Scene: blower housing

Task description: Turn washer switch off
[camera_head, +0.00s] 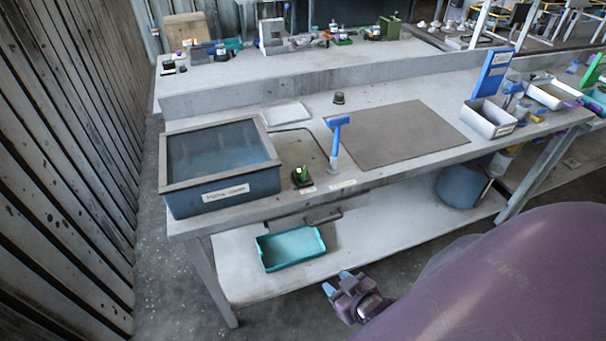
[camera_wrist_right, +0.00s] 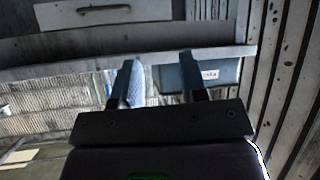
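The washer (camera_head: 222,195) is a blue-grey open-topped tank with a grey rim and a white label, at the left end of the bench. A small dark switch box with a bright green switch (camera_head: 302,174) sits on the bench just right of it. Whether the switch is on or off cannot be told. My right gripper (camera_head: 337,282) is in front of the bench, lower than its top and apart from the switch. Its two blue-tipped fingers are spread and empty, as the wrist view (camera_wrist_right: 160,75) also shows. My left gripper is not in view.
A blue T-shaped tool (camera_head: 338,135) stands upright right of the switch. A grey mat (camera_head: 396,132) lies beyond it. A teal tray (camera_head: 290,248) is on the lower shelf. The bench's front edge (camera_head: 400,167) lies between my gripper and the bench top. A ribbed wall (camera_head: 65,150) stands at left.

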